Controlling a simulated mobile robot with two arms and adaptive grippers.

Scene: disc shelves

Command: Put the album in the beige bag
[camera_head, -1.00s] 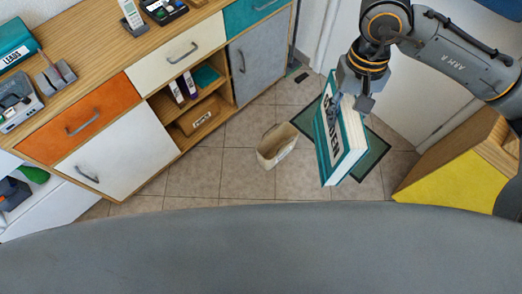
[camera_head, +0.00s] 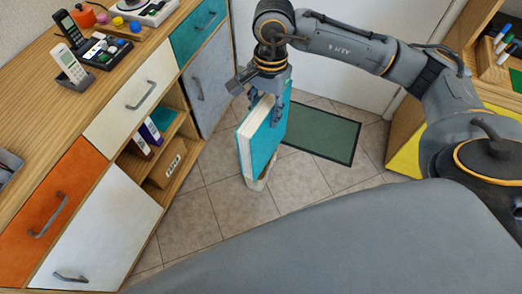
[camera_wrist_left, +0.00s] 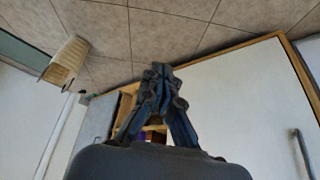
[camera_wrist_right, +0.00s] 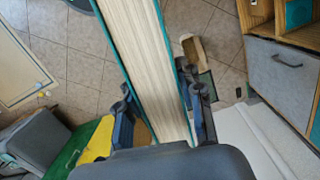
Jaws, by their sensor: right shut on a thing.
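The album (camera_head: 264,145) is a thick teal book with cream pages, hanging upright and slightly tilted in my right gripper (camera_head: 268,92). The right wrist view shows the album (camera_wrist_right: 142,60) between the two fingers (camera_wrist_right: 158,105). The beige bag (camera_head: 261,181) stands on the floor, mostly hidden behind the album in the head view. It shows open-topped beside the album in the right wrist view (camera_wrist_right: 193,48) and at upper left in the left wrist view (camera_wrist_left: 66,60). My left gripper (camera_wrist_left: 159,72) has its fingertips together, empty, and is outside the head view.
A wooden cabinet (camera_head: 85,100) with coloured drawers and open shelves stands on the left. A green mat (camera_head: 322,134) lies on the tiled floor behind the album. A yellow-sided wooden unit (camera_head: 405,150) stands on the right. Floor tiles in front are clear.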

